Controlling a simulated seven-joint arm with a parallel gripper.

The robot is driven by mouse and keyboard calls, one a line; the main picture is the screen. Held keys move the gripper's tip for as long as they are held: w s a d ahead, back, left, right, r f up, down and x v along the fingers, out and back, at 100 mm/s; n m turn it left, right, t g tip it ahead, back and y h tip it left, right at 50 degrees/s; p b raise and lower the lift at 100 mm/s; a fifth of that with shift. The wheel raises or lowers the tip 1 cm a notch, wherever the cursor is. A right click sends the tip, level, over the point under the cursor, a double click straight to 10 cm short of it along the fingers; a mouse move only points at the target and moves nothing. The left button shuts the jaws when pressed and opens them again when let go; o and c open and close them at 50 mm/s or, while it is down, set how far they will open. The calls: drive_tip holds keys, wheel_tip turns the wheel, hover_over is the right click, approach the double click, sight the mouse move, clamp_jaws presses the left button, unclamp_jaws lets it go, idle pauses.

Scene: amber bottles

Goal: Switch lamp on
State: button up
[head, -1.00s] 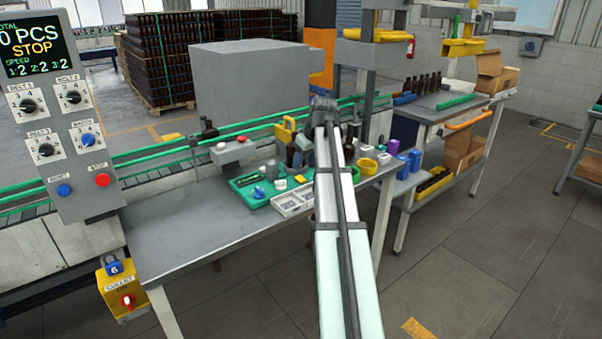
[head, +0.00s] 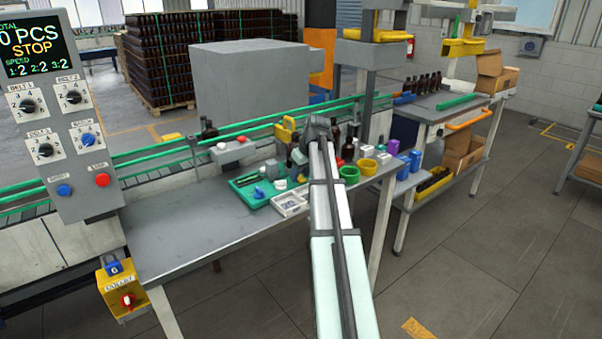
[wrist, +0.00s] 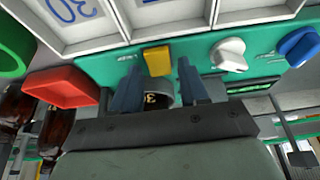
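I cannot pick out a lamp or its switch for certain in either view. My gripper (wrist: 160,88) shows in the wrist view with its two dark blue fingers apart. A dark round piece with pale markings (wrist: 158,99) shows between the fingers; I cannot tell whether they touch it. A yellow block (wrist: 157,61) lies just beyond the fingertips on the green tray (wrist: 110,62). A white knob-like piece (wrist: 229,54) and a blue one (wrist: 299,46) are to the right. In the head view, my arm hides the fingers over the workbench.
A control panel (head: 73,171) with several dials stands at the left of the workbench (head: 185,233). A yellow box with a red knob (head: 123,290) hangs below. A brown bottle (head: 348,150) and green ring (head: 349,173) stand right of my arm. The bench's left part is clear.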

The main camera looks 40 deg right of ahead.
sight(302, 179)
clamp_jaws()
drive_tip(key=shift+w+r+g, duration=0.1)
drive_tip(key=shift+w+g, duration=0.3)
drive_tip(key=shift+g, duration=0.2)
drive_tip(key=shift+w+g, duration=0.1)
drive_tip(key=shift+g, duration=0.9)
drive_tip(key=shift+o, duration=1.1)
unclamp_jaws()
wheel_tip(302, 179, up, 14)
drive_tip(key=s, duration=0.1)
drive_tip(key=shift+s+f, duration=0.2)
drive_tip(key=shift+s, duration=0.05)
